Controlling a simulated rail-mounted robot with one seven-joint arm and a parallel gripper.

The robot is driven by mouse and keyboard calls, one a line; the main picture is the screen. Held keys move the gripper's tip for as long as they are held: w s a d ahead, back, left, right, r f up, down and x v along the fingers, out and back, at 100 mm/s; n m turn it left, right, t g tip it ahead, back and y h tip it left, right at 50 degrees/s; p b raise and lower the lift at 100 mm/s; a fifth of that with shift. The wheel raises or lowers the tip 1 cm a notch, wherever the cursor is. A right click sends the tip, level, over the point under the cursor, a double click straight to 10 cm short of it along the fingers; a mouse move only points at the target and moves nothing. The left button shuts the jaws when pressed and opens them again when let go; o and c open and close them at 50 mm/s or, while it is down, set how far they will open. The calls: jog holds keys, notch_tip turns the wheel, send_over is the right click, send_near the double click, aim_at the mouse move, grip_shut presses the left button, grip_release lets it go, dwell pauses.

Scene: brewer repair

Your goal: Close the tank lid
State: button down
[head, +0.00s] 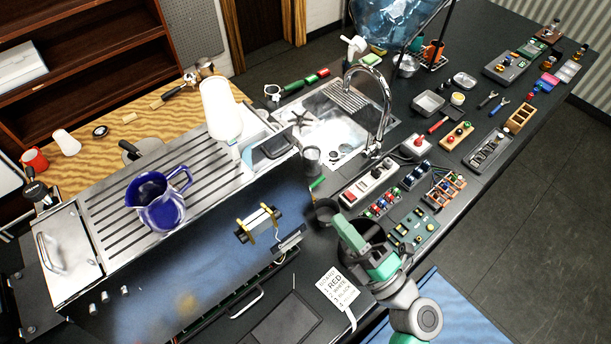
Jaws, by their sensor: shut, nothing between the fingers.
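The brewer (205,255) is the long machine at left centre, with a blue glossy front and a slatted metal top. A silver panel with a bar handle (68,255) lies flat at its left end. A dark, pale-rimmed panel (271,147) stands tilted at its right end; I cannot tell for sure which of the two is the tank lid. My gripper (352,234) is shut and empty, right of the brewer and well apart from both panels. Its fingertips are not clearly visible, partly hidden by my green and grey arm.
A blue pitcher (160,203) and a white cup stack (220,108) stand on the brewer top. A sink with a tall faucet (384,100) lies behind.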

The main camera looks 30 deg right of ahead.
aim_at(278, 155)
jog(key=p+x, duration=0.3)
jog(key=x, duration=1.1)
jog(key=shift+w+r, duration=0.15)
jog(key=shift+r, duration=0.1)
